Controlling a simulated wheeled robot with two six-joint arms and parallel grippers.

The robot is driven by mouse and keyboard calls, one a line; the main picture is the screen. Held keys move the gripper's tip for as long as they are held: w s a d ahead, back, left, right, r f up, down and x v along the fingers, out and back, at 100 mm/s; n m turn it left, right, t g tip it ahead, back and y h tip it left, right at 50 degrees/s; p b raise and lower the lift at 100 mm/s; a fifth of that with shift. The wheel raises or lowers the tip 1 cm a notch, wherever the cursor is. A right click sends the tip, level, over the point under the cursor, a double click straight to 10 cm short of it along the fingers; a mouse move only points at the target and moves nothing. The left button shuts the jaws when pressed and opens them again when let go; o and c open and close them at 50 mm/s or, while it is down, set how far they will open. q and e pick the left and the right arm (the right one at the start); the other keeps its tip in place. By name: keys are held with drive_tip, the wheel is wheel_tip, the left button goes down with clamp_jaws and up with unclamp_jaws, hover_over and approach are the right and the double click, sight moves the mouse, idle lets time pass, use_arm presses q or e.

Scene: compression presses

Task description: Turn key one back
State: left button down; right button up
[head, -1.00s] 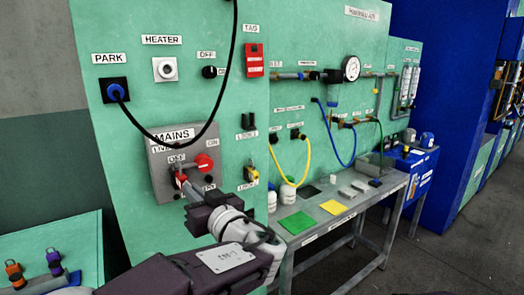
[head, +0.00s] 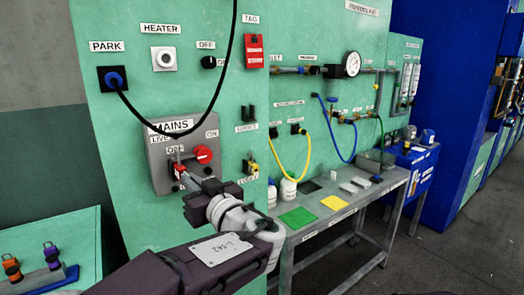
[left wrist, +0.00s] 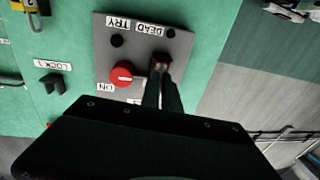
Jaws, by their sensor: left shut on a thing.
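The grey mains panel (head: 160,183) is on the green press wall, with a red round knob (head: 203,155) beside the ON label. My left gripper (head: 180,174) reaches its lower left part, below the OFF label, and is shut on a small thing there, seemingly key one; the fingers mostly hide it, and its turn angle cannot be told. In the left wrist view the panel (left wrist: 182,42) appears upside down. The closed fingers (left wrist: 161,75) meet the panel beside the red knob (left wrist: 122,74). My right gripper is not in view.
A black cable hangs from the PARK socket (head: 113,78) across the panel's top. Lock hooks (head: 249,113) are right of the panel. A bench (head: 320,222) with green and yellow mats stands at right.

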use_arm(q)
drive_tip(key=shift+b, duration=0.45)
idle(0.3)
idle(0.7)
drive_tip(key=c, duration=1.6)
unclamp_jaws()
drive_tip(key=shift+w+a, duration=0.1)
drive_tip(key=shift+o, duration=0.2)
drive_tip(key=o, duration=0.6)
drive_tip(key=shift+c, duration=0.2)
